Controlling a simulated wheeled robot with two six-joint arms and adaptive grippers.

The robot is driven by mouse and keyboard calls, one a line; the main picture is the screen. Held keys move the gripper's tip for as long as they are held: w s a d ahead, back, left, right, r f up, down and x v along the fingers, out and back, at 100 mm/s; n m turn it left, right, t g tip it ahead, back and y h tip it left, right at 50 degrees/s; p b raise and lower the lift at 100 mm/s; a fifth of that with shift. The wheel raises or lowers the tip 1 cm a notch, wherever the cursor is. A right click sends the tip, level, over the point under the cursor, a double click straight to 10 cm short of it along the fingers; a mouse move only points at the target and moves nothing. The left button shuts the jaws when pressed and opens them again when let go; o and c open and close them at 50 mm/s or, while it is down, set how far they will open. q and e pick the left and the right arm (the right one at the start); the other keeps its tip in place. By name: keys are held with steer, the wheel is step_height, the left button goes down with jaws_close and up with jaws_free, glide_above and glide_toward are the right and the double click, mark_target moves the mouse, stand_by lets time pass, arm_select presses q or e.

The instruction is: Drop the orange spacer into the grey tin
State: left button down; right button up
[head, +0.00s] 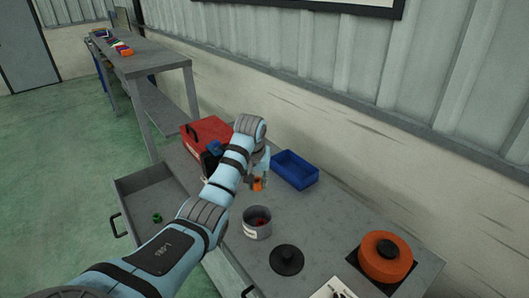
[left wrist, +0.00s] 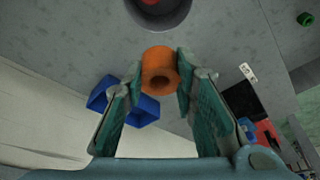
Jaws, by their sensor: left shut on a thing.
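The orange spacer (left wrist: 160,70) is a short orange ring held between the two fingers of my left gripper (left wrist: 160,82). In the head view the spacer (head: 257,184) shows just below the left gripper (head: 259,176), above the bench and behind the tin. The grey tin (head: 257,225) stands open on the bench, with something red inside. In the left wrist view the tin (left wrist: 160,16) is at the top edge, partly cut off, beyond the spacer. My right gripper is not in these views.
A blue bin (head: 295,170) stands behind the tin, and a red toolbox (head: 207,133) is left of it. A black lid (head: 286,260) and an orange pot (head: 386,257) are to the right. An open drawer (head: 140,192) holds a green piece (head: 156,217).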

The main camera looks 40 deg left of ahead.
arm_select(q)
steer(key=s+f, duration=0.4)
steer(key=shift+s+a+b, duration=0.3)
steer(key=shift+s+a, duration=0.05)
steer(key=shift+s, duration=0.05)
steer(key=c, duration=1.3)
jaws_free()
steer(key=w+f, duration=0.1)
steer(key=w, duration=0.2)
steer(key=shift+d+f, duration=0.2)
steer(key=shift+f, duration=0.15)
steer(key=shift+o, duration=0.4)
steer(key=s+a+v, duration=0.1)
steer(key=v, duration=0.7)
steer(key=shift+d, duration=0.4)
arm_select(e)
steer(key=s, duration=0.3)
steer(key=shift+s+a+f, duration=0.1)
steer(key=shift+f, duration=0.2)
